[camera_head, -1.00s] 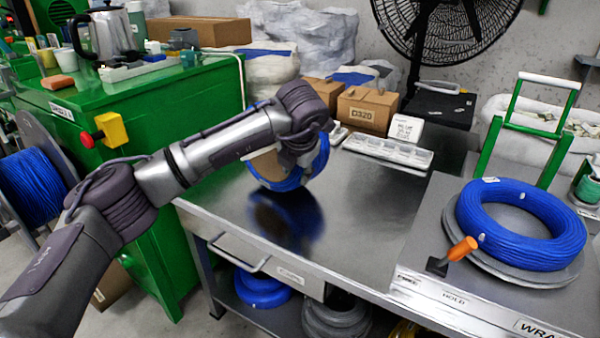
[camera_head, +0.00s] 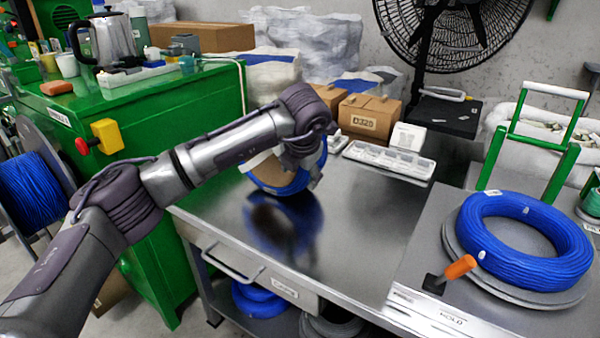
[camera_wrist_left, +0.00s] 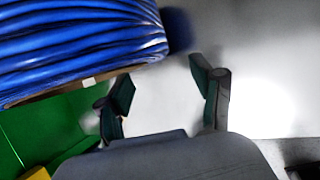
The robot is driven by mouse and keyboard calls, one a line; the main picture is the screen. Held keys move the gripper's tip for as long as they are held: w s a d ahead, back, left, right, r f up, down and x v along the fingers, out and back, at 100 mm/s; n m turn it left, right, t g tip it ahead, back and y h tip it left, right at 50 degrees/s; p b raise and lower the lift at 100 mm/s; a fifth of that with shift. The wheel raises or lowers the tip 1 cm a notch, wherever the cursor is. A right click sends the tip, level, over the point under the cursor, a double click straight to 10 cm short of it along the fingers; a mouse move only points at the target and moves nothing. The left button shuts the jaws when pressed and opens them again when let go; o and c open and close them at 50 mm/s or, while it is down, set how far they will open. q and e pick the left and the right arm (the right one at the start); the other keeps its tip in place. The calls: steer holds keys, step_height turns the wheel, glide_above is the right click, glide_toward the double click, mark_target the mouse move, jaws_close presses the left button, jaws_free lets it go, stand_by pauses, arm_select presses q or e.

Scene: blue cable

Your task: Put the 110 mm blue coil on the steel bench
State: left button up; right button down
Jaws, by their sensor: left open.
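A blue coil with a brown core (camera_head: 280,188) appears to stand on edge on the steel bench (camera_head: 350,220), partly hidden behind my left gripper (camera_head: 305,168). Its blue windings (camera_wrist_left: 80,45) fill the upper left of the left wrist view. There, my left gripper (camera_wrist_left: 163,88) is open, with bare grey surface between its fingers. The coil lies beside the left finger, not between the fingers; I cannot tell if they touch. No 110 mm marking is readable. My right gripper is not in view.
A larger blue coil (camera_head: 525,232) lies flat on a grey disc at the right, beside an orange handle (camera_head: 460,267). Boxes (camera_head: 368,117) and a white tray (camera_head: 388,160) line the bench's back. A green cabinet (camera_head: 150,110) stands left. The bench middle is clear.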

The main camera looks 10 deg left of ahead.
arm_select(q)
steer(key=v, duration=1.2)
